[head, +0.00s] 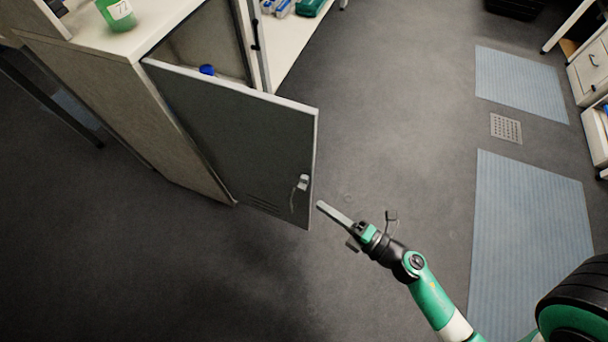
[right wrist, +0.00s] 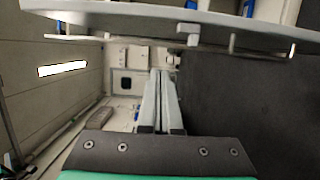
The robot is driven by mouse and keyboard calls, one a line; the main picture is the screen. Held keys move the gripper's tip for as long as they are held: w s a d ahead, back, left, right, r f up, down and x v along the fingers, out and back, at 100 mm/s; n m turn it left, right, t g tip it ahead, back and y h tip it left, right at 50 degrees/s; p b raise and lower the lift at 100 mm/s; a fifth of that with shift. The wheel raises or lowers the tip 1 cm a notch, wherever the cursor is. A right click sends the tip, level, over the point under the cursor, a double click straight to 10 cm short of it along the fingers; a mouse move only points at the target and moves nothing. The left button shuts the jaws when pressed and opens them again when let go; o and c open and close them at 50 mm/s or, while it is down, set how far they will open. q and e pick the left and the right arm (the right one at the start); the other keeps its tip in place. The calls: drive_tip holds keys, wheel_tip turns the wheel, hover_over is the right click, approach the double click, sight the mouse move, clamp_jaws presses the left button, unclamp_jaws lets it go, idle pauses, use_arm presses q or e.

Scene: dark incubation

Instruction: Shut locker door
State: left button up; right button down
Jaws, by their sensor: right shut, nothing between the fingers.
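The locker door (head: 235,140) is grey and stands open, swung out from the pale locker (head: 115,95) at the left of the head view. Its handle (head: 302,182) is near the free edge, with vent slots low on the door. In the right wrist view the door (right wrist: 230,22) crosses the top, with its handle (right wrist: 187,32) hanging from it. My right gripper (head: 322,206) is shut and empty, its fingertips just right of the door's free edge; it also shows in the right wrist view (right wrist: 161,75). I cannot tell whether it touches the door. My left gripper is not in view.
A green container (head: 118,14) stands on the locker top. A blue item (head: 207,70) shows inside the locker. A white bench (head: 290,40) stands behind the door. Blue mats (head: 530,240) lie on the floor at right. The floor between is clear.

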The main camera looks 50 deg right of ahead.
sight(304, 184)
drive_tip(key=w, duration=0.3)
drive_tip(key=w+d, duration=0.1)
drive_tip(key=w, duration=0.2)
drive_tip(key=w+d, duration=0.1)
drive_tip(key=w, duration=0.2)
drive_tip(key=shift+w+d, duration=0.15)
drive_tip(key=shift+w, duration=0.25)
drive_tip(key=shift+w+d, duration=0.15)
drive_tip(key=shift+d, duration=0.45)
